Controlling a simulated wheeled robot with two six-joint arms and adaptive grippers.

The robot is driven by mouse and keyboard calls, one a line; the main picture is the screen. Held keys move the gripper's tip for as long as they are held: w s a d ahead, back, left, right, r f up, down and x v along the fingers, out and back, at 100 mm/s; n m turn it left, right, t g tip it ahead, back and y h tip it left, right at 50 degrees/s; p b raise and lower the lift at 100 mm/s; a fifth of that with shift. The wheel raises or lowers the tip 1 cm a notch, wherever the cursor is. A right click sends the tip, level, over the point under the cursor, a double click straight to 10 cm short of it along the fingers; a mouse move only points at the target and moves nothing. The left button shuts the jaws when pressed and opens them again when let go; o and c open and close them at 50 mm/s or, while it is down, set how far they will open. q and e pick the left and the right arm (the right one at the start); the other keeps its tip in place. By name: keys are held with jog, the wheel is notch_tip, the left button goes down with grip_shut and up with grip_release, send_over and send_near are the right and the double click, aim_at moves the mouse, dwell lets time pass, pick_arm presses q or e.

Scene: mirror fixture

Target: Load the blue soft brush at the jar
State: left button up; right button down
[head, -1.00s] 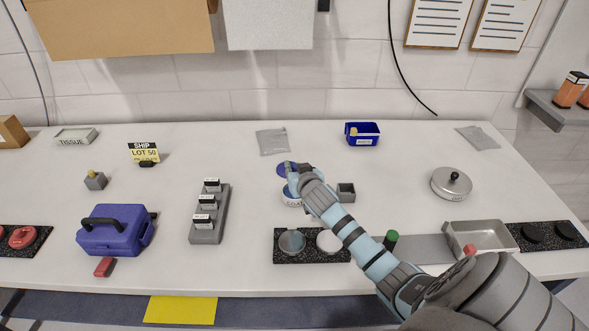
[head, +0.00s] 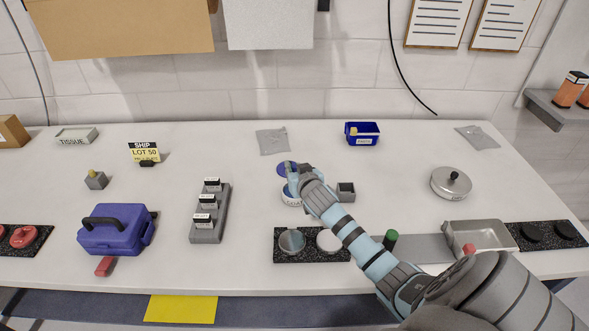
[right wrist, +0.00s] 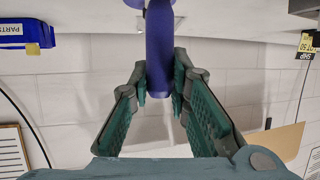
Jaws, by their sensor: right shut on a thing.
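The jar (head: 291,200) is a small round container with a white label and a blue upper part, near the middle of the table in the head view. My right gripper (head: 291,172) is above it and hides part of it. In the right wrist view my right gripper (right wrist: 160,88) is shut on the blue brush (right wrist: 160,45), gripping its blue-violet handle. The brush's bristles are not visible, so I cannot tell if they touch the jar's contents. My left gripper is not in view.
A small grey holder (head: 346,192) stands right of the jar. A black speckled mat (head: 313,255) with two round dishes lies in front. A grey rack (head: 209,225) with labelled cards is to the left. A grey packet (head: 272,141) lies behind, with a blue parts bin (head: 362,139) farther right.

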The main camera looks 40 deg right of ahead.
jog(key=shift+f, duration=0.15)
notch_tip(320, 180, up, 5)
jog(key=p, duration=0.5)
jog(key=shift+r, duration=1.05)
